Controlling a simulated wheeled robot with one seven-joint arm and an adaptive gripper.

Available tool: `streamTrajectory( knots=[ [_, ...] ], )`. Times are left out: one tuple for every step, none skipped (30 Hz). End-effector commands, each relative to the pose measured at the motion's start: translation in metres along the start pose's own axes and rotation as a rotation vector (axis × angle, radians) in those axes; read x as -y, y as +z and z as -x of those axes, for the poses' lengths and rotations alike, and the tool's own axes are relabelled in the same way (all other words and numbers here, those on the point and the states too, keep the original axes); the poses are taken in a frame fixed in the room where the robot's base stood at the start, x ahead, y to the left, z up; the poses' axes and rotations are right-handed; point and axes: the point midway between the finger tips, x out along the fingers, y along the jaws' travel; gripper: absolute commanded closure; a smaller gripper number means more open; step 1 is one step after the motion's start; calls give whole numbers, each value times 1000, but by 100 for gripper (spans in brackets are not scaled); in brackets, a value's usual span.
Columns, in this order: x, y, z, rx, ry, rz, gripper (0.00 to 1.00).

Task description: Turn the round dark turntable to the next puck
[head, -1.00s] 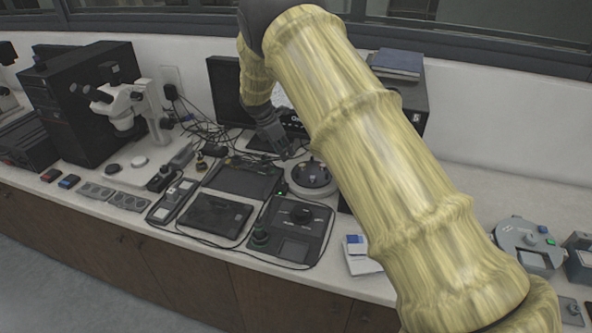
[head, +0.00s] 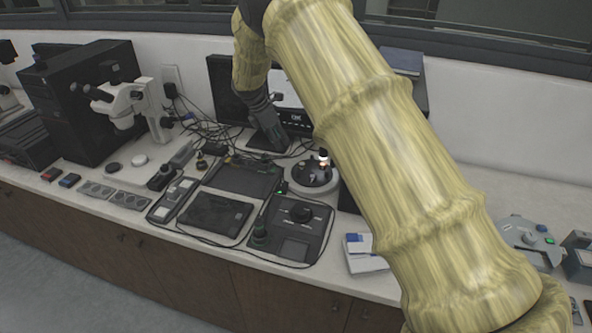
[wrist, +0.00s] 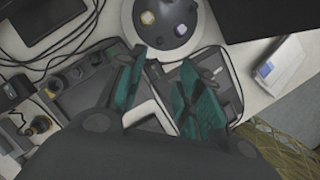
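The round dark turntable (head: 308,174) sits on a pale round base at the back of the bench, partly covered by my arm in the head view. In the wrist view the turntable (wrist: 166,30) is cut off by the top edge. Two small round pieces show on it, one yellowish (wrist: 147,18) and one pale (wrist: 180,29). A small white and orange item (head: 323,158) stands at its right in the head view. My gripper (head: 280,146) is left of the turntable; its two teal fingers (wrist: 160,88) are apart, with nothing seen between them.
A dark control panel (head: 301,213) lies in front of the turntable. Black trays (head: 216,215) and cables lie left of it. A monitor (head: 226,97) stands behind my gripper. A white and blue box (head: 361,262) lies at the bench's front right.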

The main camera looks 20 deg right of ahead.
Motion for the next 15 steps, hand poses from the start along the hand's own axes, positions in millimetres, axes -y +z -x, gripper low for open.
streamTrajectory(
  knots=[
    [0,0,10,0,2,0,65],
    [0,0,16,-1,2,0,65],
    [0,0,23,-1,3,0,65],
    [0,0,28,0,2,0,65],
    [0,0,33,0,1,0,65],
    [0,0,39,0,1,0,65],
    [0,0,44,0,2,-1,65],
    [0,0,48,0,2,-1,65],
    [0,0,52,-1,1,-1,65],
    [0,0,55,-1,0,0,65],
    [0,0,58,-1,0,0,65],
    [0,0,61,-1,0,0,65],
    [0,0,63,-1,0,0,65],
    [0,0,65,-1,0,0,65],
    [0,0,66,-1,0,-1,65]
  ],
)
